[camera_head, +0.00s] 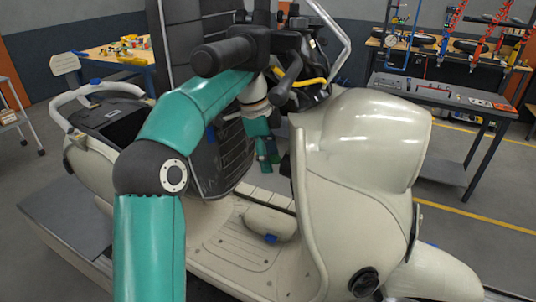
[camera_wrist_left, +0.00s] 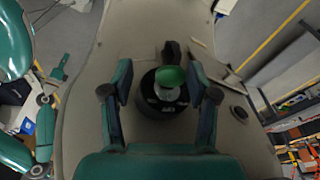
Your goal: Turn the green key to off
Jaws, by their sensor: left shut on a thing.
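The green key (camera_wrist_left: 171,76) shows in the left wrist view as a round green head in a dark lock barrel (camera_wrist_left: 160,101). My left gripper (camera_wrist_left: 161,88) has a finger on each side and is shut on the key. In the head view the left gripper (camera_head: 267,156) points down below the handlebar, beside the inner side of the leg shield. The key cannot be made out there. I cannot read the key's angle for certain.
The cream scooter (camera_head: 362,140) fills the middle. Its black handlebar grip (camera_head: 222,56) and brake lever (camera_head: 287,83) are close to my left arm. A grey workbench (camera_head: 440,93) stands at the right and a wooden table (camera_head: 120,57) at the back left.

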